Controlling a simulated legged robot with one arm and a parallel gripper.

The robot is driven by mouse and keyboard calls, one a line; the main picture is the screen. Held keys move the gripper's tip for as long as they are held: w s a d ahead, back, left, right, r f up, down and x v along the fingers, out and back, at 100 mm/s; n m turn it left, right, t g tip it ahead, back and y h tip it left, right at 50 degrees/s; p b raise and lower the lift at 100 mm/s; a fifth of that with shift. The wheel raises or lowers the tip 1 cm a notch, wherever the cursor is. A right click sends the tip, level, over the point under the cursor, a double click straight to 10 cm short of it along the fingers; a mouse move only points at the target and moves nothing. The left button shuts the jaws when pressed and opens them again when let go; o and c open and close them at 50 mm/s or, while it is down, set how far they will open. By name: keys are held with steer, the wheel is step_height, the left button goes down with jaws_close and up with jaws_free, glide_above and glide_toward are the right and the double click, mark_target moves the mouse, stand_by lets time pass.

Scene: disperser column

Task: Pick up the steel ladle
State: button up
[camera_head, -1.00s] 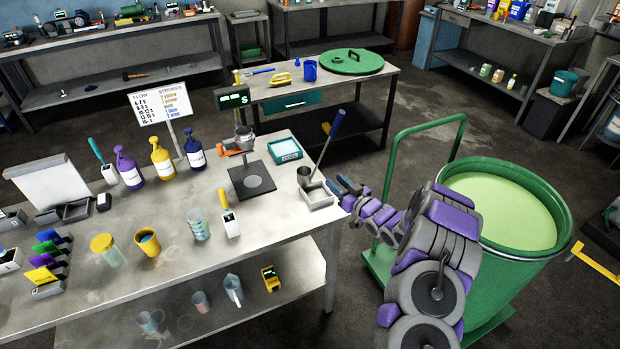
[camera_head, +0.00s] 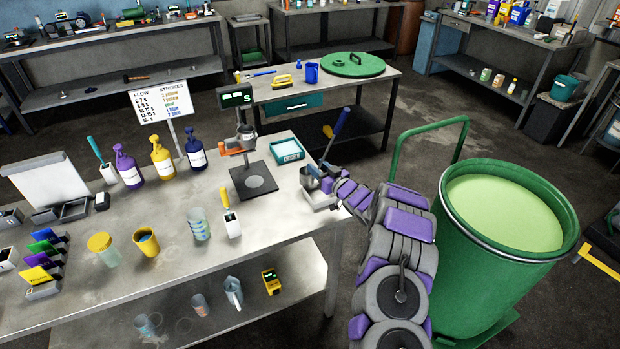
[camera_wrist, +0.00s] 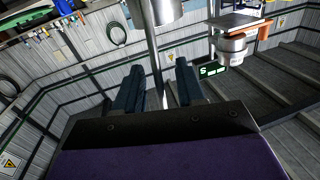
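My gripper (camera_head: 327,183) is at the ladle, partly covering the tray and the lower ladle. In the wrist view, the ladle's thin steel shank (camera_wrist: 154,68) passes between the two dark fingers of my gripper (camera_wrist: 158,88). Gaps show beside the shank, so the fingers look open around it. The cup's lower end shows at the top of the wrist view (camera_wrist: 156,9).
A black stand (camera_head: 252,180) with a green display and a teal tray (camera_head: 287,150) are left of the ladle. A green vat (camera_head: 505,225) of pale green liquid stands right of my arm. Bottles and cups fill the table's left. Open floor lies behind the vat.

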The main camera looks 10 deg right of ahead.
steer(key=shift+a, duration=0.15)
steer(key=shift+d, duration=0.35)
steer(key=c, duration=0.6)
jaws_close()
steer(key=shift+a, duration=0.1)
